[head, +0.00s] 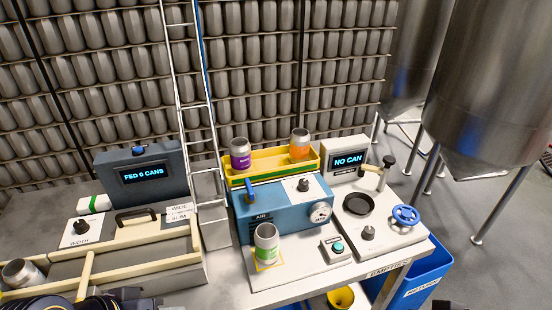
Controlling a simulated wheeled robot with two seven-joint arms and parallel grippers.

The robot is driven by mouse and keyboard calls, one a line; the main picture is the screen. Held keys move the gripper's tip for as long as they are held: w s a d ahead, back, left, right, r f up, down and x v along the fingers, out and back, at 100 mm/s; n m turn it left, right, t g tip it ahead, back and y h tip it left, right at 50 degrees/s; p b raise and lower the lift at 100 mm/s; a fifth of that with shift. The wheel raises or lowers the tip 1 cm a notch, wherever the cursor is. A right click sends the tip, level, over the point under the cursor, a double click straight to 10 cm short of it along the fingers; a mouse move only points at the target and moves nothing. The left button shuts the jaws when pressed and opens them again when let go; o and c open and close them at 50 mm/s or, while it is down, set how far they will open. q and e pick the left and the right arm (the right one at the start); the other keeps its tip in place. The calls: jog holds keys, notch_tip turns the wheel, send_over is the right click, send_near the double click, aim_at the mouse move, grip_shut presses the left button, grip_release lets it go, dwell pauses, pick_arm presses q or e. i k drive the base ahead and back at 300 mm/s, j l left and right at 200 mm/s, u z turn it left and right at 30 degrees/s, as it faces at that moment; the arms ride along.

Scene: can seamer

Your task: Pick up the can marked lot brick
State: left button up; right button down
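No lot marking is readable on any can, so I cannot tell which one is lot brick. A purple-labelled can (240,155) and an orange-labelled can (300,146) stand upright at opposite ends of a yellow tray (262,173). A green-labelled can (266,246) stands upright on the white plate in front of the blue air unit (262,212). A plain metal can (20,272) lies on its side in the wooden-railed track at the far left. Dark parts of my arm show at the bottom left edge. Neither gripper's fingers are visible.
A display (142,176) reads "FED 6 CANS"; another (346,158) reads "NO CAN". The seamer's blue handwheel (405,215) and black lever are on the right. A ladder (193,95) rises behind the bench. A blue bin (428,275) stands below the right edge.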

aim_at(267, 236)
jog(key=i+l+u, duration=0.1)
jog(key=l, duration=0.2)
jog(key=l+u, duration=0.1)
jog(key=l, duration=0.2)
jog(key=u, duration=1.5)
jog(key=i+l, duration=0.05)
